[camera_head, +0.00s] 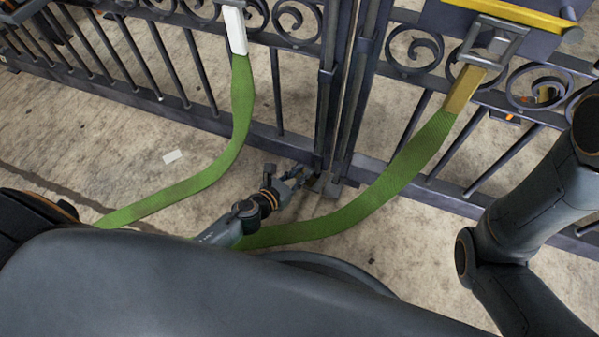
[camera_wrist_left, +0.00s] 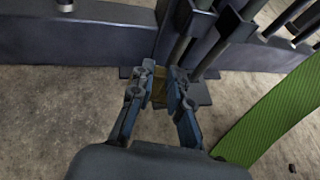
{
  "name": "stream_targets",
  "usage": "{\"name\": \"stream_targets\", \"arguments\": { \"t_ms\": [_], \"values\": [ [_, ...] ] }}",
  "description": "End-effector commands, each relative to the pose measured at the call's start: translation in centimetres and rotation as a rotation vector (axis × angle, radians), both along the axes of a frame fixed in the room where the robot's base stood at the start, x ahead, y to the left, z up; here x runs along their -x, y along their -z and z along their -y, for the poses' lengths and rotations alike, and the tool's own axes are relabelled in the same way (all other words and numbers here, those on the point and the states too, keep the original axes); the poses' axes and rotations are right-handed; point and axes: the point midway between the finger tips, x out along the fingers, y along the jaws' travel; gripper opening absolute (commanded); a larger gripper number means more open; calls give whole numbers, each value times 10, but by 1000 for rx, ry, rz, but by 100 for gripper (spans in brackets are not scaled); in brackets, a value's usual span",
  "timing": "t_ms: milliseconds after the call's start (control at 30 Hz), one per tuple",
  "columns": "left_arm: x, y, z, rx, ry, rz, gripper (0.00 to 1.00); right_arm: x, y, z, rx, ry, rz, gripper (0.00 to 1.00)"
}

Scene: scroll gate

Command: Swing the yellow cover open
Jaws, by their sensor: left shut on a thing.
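The yellow cover (camera_head: 515,14) shows as a long yellow edge on a dark box (camera_head: 430,18) on the right gate leaf, at the top right of the head view. It is cut off by the picture's edge, so I cannot tell how far it is open. My left gripper (camera_head: 300,177) is low at the foot of the gate's middle posts, far below the cover. In the left wrist view its fingers (camera_wrist_left: 160,88) are closed on a small brownish piece (camera_wrist_left: 159,93) by the post foot. My right arm comes in at the right; its gripper does not show.
The dark metal gate (camera_head: 330,90) with scrolls and bars crosses the view. A green strap hangs from a white piece (camera_head: 235,30) on the left leaf; another (camera_head: 400,170) hangs from a metal buckle (camera_head: 490,42) near the cover. Bare concrete lies left of my left gripper.

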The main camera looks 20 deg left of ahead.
Motion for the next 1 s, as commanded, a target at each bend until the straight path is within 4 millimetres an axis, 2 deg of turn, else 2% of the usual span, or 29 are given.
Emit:
{"name": "stream_targets", "arguments": {
  "t_ms": [400, 433, 500, 533, 833, 1000],
  "values": [
    [0, 0, -1, -1, -7, -1, 0, 0, 0, 0, 0, 0, 0, 40],
    [0, 0, -1, -1, -7, -1, 23, 0, 0, 0, 0, 0, 0, 40],
    [0, 0, -1, -1, -6, -1, 37, 0, 0, 0, 0, 0, 0, 40],
    [0, 0, -1, -1, -6, -1, 40, 0, 0, 0, 0, 0, 0, 40],
    [1, 0, -1, 0, -5, 0, 40, -1, 0, 0, -3, -2, -3, 40],
    [16, -5, -6, -3, -4, -1, 40, -1, 0, 0, -1, -1, -2, 40]
  ]
}}
